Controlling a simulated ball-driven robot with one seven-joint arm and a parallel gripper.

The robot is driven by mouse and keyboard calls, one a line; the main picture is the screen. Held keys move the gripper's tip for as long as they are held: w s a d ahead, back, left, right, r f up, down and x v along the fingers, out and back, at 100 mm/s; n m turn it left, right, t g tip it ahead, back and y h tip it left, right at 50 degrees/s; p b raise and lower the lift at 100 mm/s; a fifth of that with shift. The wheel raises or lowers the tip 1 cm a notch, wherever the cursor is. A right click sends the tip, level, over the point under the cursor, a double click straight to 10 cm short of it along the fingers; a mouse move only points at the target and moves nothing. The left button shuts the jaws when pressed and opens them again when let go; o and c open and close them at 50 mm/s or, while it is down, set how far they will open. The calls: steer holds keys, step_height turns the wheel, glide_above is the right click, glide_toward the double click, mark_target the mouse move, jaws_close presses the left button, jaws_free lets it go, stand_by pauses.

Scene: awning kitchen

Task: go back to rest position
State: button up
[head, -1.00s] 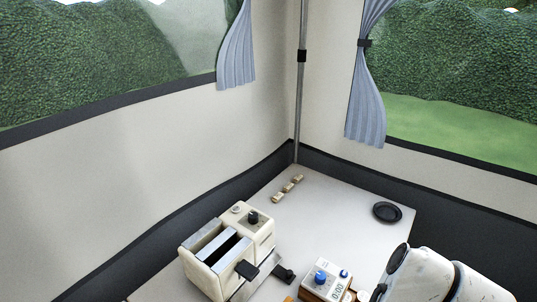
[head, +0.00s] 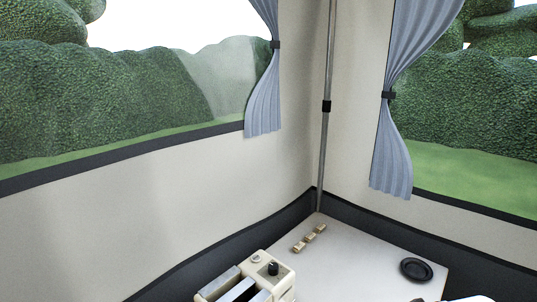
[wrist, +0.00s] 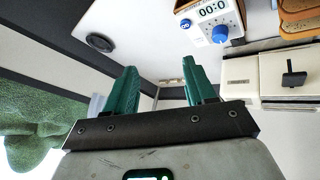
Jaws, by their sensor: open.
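My gripper (wrist: 162,88) shows in the wrist view with its two green fingers spread apart and nothing between them. The wrist view is turned over, with the table (wrist: 140,35) in its upper part. The gripper is apart from the things on the table. In the head view the gripper is out of frame, and only a bit of my white arm shows at the bottom right edge.
A cream toaster (head: 262,275) stands on the table (head: 350,262). Small beige blocks (head: 309,239) and a black round dish (head: 416,269) lie farther back. The wrist view shows a timer (wrist: 212,22) with a blue knob. Tent walls close off the corner.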

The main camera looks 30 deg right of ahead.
steer(key=s+a+f+g+y, duration=0.1)
steer(key=s+a+f, duration=0.2)
steer(key=f, duration=0.2)
steer(key=s+a+f+g+y, duration=0.1)
steer(key=s+a+f, duration=0.1)
steer(key=f, duration=0.4)
steer(key=shift+s+a+n, duration=0.4)
steer(key=shift+a, duration=0.35)
steer(key=s+a+f, duration=0.2)
steer(key=s+a+f+g+y, duration=0.1)
steer(key=s+a+f, duration=0.1)
steer(key=a, duration=0.1)
steer(key=s+a+f+g+y, duration=0.1)
steer(key=s+a+f, duration=0.1)
steer(key=a, duration=0.1)
steer(key=shift+s+a+f, duration=0.1)
steer(key=shift+s+f, duration=0.1)
steer(key=shift+f, duration=0.15)
